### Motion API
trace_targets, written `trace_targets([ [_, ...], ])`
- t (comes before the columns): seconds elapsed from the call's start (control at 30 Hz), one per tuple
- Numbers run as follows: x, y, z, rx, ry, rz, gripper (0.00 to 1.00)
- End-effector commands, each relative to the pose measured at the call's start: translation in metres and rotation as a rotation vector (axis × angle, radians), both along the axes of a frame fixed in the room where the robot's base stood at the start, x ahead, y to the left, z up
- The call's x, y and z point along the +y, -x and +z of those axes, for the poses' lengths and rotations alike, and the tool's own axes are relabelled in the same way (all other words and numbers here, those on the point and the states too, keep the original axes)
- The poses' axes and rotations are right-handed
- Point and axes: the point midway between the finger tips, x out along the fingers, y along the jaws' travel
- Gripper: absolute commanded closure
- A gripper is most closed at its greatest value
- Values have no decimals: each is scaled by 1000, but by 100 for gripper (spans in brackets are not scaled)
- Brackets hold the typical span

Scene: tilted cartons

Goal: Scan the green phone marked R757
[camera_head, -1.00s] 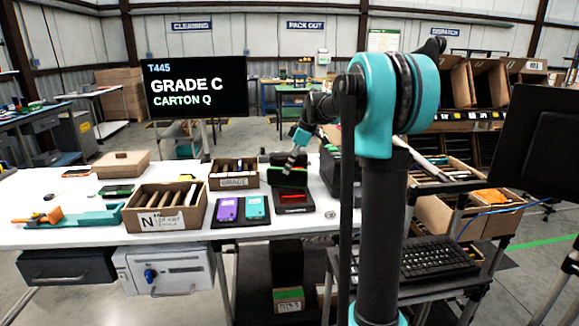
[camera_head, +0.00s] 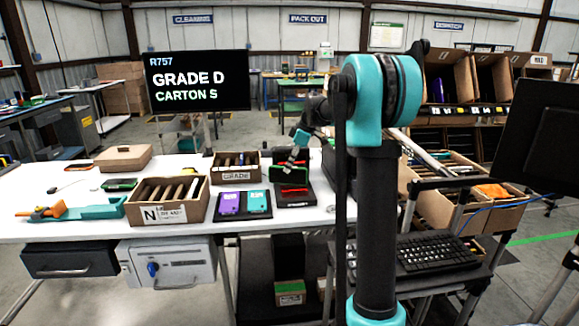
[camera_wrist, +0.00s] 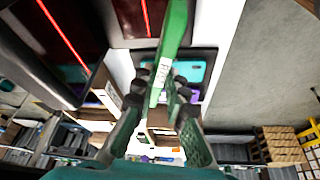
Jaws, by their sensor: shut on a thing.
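My gripper (camera_head: 291,165) is shut on the green phone (camera_head: 288,176). It holds the phone over the dark scanner (camera_head: 295,196) with a red light, at the right part of the white table. In the wrist view, the green phone (camera_wrist: 175,35) stands edge-on between the fingertips (camera_wrist: 162,95); a white label on it shows partly and is too small to read fully. The dark scanner surfaces with red lines (camera_wrist: 65,35) are beside the phone. The monitor (camera_head: 197,80) reads R757, GRADE D, CARTON S.
A purple phone (camera_head: 229,202) and a teal phone (camera_head: 258,202) lie on a dark tray left of the scanner. A carton marked N (camera_head: 170,214) and a carton marked GRADE (camera_head: 235,175) hold upright items. A teal tool (camera_head: 95,211) lies at the left. Tilted cartons (camera_head: 480,78) stand at right.

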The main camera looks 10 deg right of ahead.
Motion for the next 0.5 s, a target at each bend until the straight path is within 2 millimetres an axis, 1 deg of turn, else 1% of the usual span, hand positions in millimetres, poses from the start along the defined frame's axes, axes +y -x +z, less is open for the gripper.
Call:
trace_targets([
  [0.4, 0, 0, 37, 0, 0, 0, 100],
  [0.5, 0, 0, 44, 0, 0, 0, 100],
])
